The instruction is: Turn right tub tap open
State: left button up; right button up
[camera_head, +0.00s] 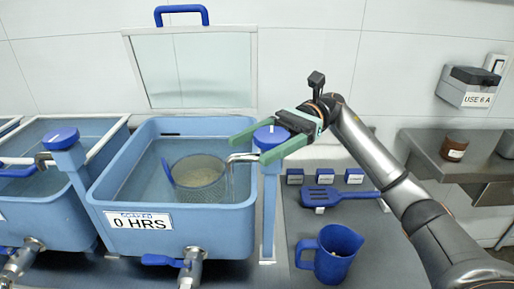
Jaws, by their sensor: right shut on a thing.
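The right tub (178,218) is a blue basin with a "0 HRS" label, holding clear water and a round wire basket (200,180). Its tap stands at the tub's right side as a blue post with a round blue knob (270,134) on top and a metal spout (240,158) pointing left over the water. My right gripper (249,152) has green fingers, one on each side of the knob, and is shut on it. The fingers hide parts of the knob's sides. I cannot tell whether water runs from the spout. My left gripper is not in view.
A left tub (45,215) has its own blue-knobbed tap (61,137). A drain valve (190,266) with a blue lever sits below the right tub. A brown jar (454,149) stands on a shelf.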

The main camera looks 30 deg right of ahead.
jog(key=shift+s+g, duration=0.1)
jog(key=shift+g, duration=0.3)
jog(key=o, duration=1.3)
jog(key=shift+n, duration=0.3)
jog(key=shift+c, duration=0.2)
jog(key=shift+d, duration=0.1)
jog(key=b+v, duration=0.1)
jog(key=v, duration=0.6)
jog(key=shift+d, duration=0.15)
